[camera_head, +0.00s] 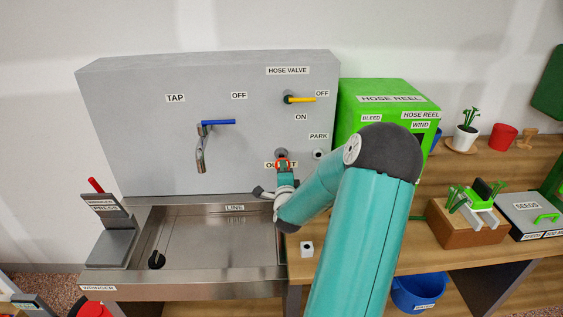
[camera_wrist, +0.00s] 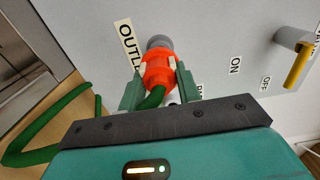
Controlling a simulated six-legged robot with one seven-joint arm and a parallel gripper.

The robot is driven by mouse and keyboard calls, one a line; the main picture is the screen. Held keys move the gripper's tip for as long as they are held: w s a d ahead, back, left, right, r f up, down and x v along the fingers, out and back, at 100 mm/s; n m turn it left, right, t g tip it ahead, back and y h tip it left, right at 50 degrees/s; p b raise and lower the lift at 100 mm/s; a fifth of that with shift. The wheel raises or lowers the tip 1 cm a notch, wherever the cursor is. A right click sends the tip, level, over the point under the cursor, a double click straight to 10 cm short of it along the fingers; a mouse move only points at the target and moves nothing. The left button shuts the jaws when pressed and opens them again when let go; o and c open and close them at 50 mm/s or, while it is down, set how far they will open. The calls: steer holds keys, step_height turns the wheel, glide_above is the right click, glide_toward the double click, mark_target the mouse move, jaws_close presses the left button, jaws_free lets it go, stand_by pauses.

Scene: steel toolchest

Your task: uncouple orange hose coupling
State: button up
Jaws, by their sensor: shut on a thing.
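The orange hose coupling (camera_wrist: 158,70) sits at the grey outlet stub (camera_wrist: 159,42) on the wall panel, beside the OUTLET label (camera_wrist: 130,45). A green hose (camera_wrist: 152,98) runs from its near end. In the head view the coupling (camera_head: 282,162) shows small below the outlet (camera_head: 281,153). My gripper (camera_wrist: 160,82) has its two green fingers on either side of the coupling, shut on it. The coupling's far end meets or nearly meets the stub; whether it is still locked cannot be told.
The hose valve's yellow handle (camera_head: 301,99) is up and right of the outlet, pointing toward OFF. The PARK stub (camera_head: 319,154) is close to the right. A steel sink (camera_head: 205,285) lies below left. The green hose reel box (camera_head: 385,98) stands at right, behind my arm.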

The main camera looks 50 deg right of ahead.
steer(key=v, duration=0.4)
steer(key=shift+s+a, duration=0.3)
steer(key=s+d, duration=0.8)
steer(key=s, duration=0.1)
steer(key=shift+s+d, duration=0.35)
jaws_close()
steer(key=shift+w+d, duration=0.1)
steer(key=shift+x, duration=2.75)
steer(key=shift+x, duration=1.5)
steer(key=o, duration=1.2)
jaws_free()
